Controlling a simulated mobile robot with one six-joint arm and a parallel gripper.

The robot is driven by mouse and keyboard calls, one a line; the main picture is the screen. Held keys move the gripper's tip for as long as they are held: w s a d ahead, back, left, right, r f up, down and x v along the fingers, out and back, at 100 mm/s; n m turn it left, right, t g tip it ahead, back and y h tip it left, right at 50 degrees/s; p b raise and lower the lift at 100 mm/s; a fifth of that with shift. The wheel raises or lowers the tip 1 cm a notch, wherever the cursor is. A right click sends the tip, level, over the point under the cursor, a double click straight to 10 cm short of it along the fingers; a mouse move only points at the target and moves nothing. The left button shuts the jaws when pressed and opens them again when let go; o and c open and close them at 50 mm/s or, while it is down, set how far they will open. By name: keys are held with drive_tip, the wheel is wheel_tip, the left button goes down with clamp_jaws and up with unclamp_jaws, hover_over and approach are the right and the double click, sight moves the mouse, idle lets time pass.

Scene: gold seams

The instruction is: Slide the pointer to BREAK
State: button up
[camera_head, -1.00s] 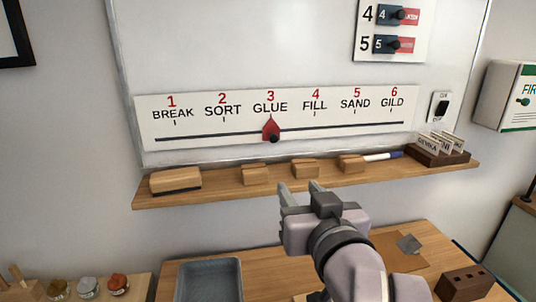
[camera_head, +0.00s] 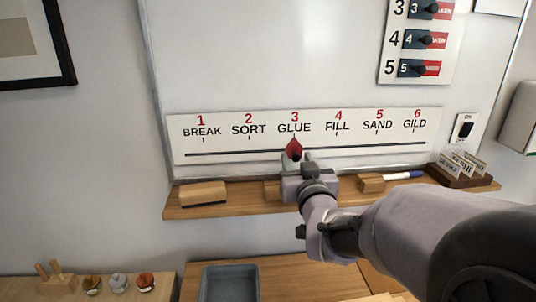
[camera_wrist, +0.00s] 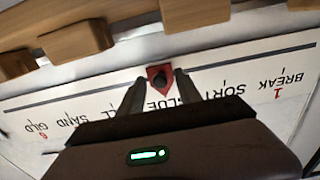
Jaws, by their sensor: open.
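The red pointer (camera_head: 293,149) with its dark knob sits on the slider track at 3 GLUE. The white slider strip (camera_head: 222,145) has BREAK at its left end and GILD at its right end. In the head view my gripper (camera_head: 297,161) is in front of the pointer and hides its lower part. In the wrist view the pointer (camera_wrist: 160,77) shows between the tips of my open gripper (camera_wrist: 161,78), one finger on each side. I cannot tell whether either finger touches the knob.
A wooden ledge (camera_head: 242,194) runs below the strip, with a wooden eraser (camera_head: 203,194), small wooden blocks (camera_head: 371,183), a marker (camera_head: 403,176) and a card holder (camera_head: 461,174). The track left of the pointer is clear. A grey tray (camera_head: 229,283) lies below.

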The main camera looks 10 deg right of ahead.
drive_tip(key=shift+c, duration=0.2)
clamp_jaws()
drive_tip(key=shift+w, duration=0.1)
idle(1.2)
